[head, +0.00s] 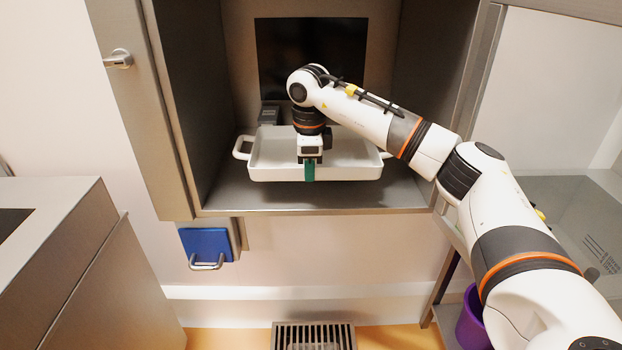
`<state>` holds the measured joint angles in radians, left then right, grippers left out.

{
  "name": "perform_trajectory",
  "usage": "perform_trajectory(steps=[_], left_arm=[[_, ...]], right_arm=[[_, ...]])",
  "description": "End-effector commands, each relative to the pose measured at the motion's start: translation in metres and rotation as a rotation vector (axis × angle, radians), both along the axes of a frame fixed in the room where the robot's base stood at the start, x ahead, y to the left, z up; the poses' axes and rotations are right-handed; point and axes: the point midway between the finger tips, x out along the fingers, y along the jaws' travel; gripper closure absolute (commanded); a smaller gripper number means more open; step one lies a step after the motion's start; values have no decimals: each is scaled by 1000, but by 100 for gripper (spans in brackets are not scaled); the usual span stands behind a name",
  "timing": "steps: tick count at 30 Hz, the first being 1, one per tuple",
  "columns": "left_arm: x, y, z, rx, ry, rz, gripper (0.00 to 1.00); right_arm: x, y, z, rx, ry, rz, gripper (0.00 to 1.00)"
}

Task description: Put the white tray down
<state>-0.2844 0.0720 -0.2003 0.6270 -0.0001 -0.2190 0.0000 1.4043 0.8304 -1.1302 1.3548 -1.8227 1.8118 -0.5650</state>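The white tray (270,170) is a shallow rectangular pan with a loop handle at each end, and it is inside the open metal cabinet. It looks level, with a shadow under its front side; I cannot tell whether it touches the cabinet floor (228,197). My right gripper (310,172) reaches down from above to the middle of the tray's front wall. One green finger lies against the outside of that wall, and the other is hidden behind it. The gripper appears shut on the wall. The tray's right handle is partly hidden by my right arm. My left gripper is not in view.
Cabinet side walls (205,100) stand close on both sides, and a dark panel (275,60) is at the back. A small grey block (268,114) stands behind the tray. A blue handled panel (207,243) hangs below. A purple bin (468,325) is at lower right.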

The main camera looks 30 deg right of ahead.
Motion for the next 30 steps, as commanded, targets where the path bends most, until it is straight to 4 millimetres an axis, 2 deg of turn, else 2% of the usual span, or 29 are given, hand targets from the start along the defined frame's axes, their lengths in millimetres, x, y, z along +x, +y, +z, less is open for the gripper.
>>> perform_trajectory(steps=[3,8,17,21,27,30], left_arm=[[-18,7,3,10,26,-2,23],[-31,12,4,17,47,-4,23],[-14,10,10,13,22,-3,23],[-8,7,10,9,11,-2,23],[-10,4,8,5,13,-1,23],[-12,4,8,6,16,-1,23]], right_arm=[[-1,0,-20,0,2,0,100],[0,0,-34,0,0,0,100],[0,0,-69,1,-1,0,100],[0,0,-70,1,-3,0,100],[0,0,-74,0,-1,0,100],[0,0,-73,0,0,0,82]])
